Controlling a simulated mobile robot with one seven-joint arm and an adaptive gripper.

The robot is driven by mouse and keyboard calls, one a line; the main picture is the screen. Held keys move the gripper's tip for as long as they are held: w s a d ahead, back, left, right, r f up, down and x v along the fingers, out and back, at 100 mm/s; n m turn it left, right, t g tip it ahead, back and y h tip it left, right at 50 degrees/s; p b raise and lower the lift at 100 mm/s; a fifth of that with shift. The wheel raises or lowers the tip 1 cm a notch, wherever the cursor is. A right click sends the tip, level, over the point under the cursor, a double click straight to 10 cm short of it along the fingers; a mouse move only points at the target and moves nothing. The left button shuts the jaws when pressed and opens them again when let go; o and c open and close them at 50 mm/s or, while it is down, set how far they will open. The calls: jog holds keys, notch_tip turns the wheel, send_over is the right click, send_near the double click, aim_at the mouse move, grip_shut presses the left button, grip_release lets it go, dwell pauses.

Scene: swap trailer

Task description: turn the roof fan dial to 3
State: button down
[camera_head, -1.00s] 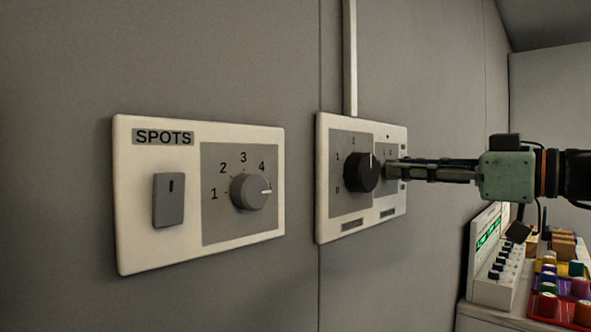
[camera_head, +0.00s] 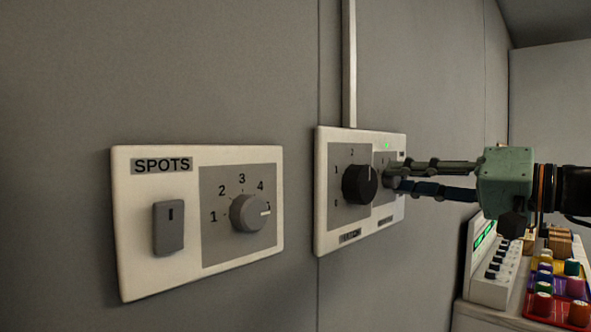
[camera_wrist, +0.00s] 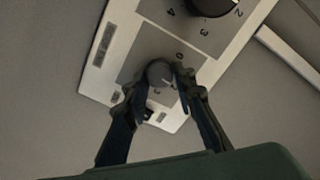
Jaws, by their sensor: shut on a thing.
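A white wall panel (camera_head: 322,230) carries a black dial (camera_head: 359,184) on its left and a small grey dial (camera_wrist: 158,73) on its right. My gripper (camera_head: 392,176) reaches in from the right. In the wrist view its two fingers (camera_wrist: 159,80) are shut on the grey dial, one on each side. In the head view the fingers mostly hide that dial. A 0 shows beside it in the wrist view; its other marks are hard to read. The black dial has figures 2, 3 and 4 around it in the wrist view. The name plates are too small to read.
A SPOTS panel (camera_head: 130,270) with a grey rocker switch (camera_head: 168,228) and grey dial (camera_head: 249,213) is on the wall at left. A white control box (camera_head: 490,285) and a counter with coloured items stand at lower right. A conduit (camera_head: 349,60) runs above the panel.

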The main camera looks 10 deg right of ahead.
jog(key=m+p, duration=0.6)
jog(key=m, duration=0.3)
jog(key=shift+m, duration=0.4)
jog(key=shift+f+m+p, duration=0.15)
jog(key=shift+m+p, duration=0.9)
jog(key=shift+m, duration=0.25)
jog(key=c, duration=1.6)
grip_release()
jog(key=shift+d, duration=0.1)
jog(key=v, duration=1.2)
